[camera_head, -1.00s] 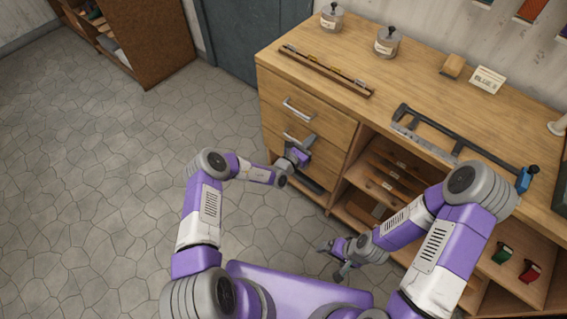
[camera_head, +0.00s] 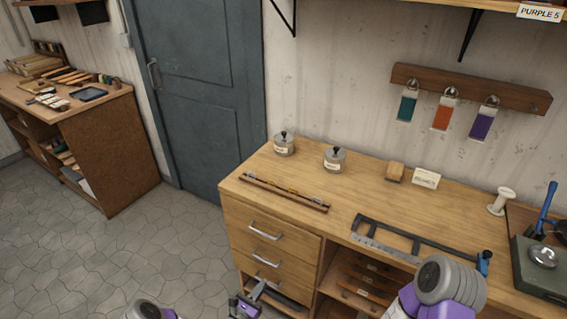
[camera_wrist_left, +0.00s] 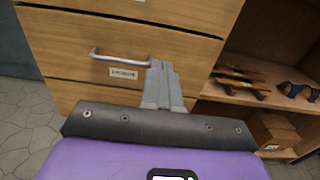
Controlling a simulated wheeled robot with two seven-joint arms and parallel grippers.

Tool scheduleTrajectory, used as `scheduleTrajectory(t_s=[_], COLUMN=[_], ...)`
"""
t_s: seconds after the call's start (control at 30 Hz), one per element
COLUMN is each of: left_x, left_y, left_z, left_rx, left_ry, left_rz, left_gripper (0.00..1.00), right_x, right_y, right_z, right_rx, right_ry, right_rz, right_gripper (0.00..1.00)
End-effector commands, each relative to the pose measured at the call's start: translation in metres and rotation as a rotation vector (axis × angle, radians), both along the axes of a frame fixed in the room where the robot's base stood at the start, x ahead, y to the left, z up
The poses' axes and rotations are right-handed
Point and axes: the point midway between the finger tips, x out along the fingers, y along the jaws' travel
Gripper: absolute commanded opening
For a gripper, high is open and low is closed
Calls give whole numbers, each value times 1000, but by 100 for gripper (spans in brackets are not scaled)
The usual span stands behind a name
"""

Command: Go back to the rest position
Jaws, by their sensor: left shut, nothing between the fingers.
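My left gripper (camera_head: 259,288) shows at the bottom edge of the head view, in front of the lower drawers of the wooden workbench (camera_head: 228,188). Its two grey fingers are together and empty in the left wrist view (camera_wrist_left: 163,84). There the fingertips appear beside the right end of a metal drawer handle (camera_wrist_left: 120,57); I cannot tell whether they touch it. My right arm (camera_head: 445,285) shows at the lower right of the head view, but its gripper is out of frame.
Open shelves (camera_wrist_left: 255,75) are right of the drawers. The benchtop holds two lidded jars (camera_head: 284,146) (camera_head: 334,160), a black-framed tool (camera_head: 400,240) and a white spool (camera_head: 501,202). A blue-grey door (camera_head: 195,90) and open stone floor (camera_head: 120,250) are to the left.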

Motion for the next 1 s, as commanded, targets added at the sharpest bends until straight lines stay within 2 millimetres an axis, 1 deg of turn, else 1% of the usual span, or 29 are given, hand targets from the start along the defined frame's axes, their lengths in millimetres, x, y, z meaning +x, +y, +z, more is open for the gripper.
scheduleTrajectory(t_s=[0.07,0.13,0.17,0.23,0.27,0.3,0.33,0.37,0.4,0.47,0.5,0.57,0.6,0.67,0.7,0.77,0.8,0.83,0.9,1.0], left_x=[-2,-11,-17,-40,-53,-73,-90,-108,-132,-167,-189,-220,-238,-261,-273,-286,-292,-296,-298,-293], left_y=[-5,-19,-28,-55,-67,-83,-93,-102,-110,-116,-117,-112,-106,-94,-84,-69,-58,-50,-34,-19], left_z=[1,3,4,6,6,6,5,4,1,-4,-7,-13,-17,-22,-26,-30,-31,-32,-32,-27], left_rx=[4,17,28,66,90,127,162,200,254,346,412,519,596,719,805,937,1026,1092,1247,1438], left_ry=[3,9,15,31,40,52,62,73,83,93,97,96,90,72,54,15,-17,-46,-126,-257], left_rz=[-24,-95,-143,-295,-372,-483,-569,-654,-763,-917,-1013,-1147,-1229,-1340,-1406,-1491,-1537,-1568,-1619,-1646], left_gripper=[0,0,0,0,0,0,0,0,0,0,0,0,0,0,0,0,0,0,0,0], right_x=[0,0,0,0,0,0,0,0,0,0,0,0,0,0,0,0,0,0,0,0], right_y=[0,0,0,0,0,0,0,0,0,0,0,0,0,0,0,0,0,0,0,0], right_z=[0,0,0,0,0,0,0,0,0,0,0,0,0,0,0,0,0,0,0,0], right_rx=[0,0,0,0,0,0,0,0,0,0,0,0,0,0,0,0,0,0,0,0], right_ry=[0,0,0,0,0,0,0,0,0,0,0,0,0,0,0,0,0,0,0,0], right_rz=[0,0,0,0,0,0,0,0,0,0,0,0,0,0,0,0,0,0,0,0], right_gripper=[88,88,88,88,88,88,88,88,88,88,88,88,88,88,88,88,88,88,88,88])
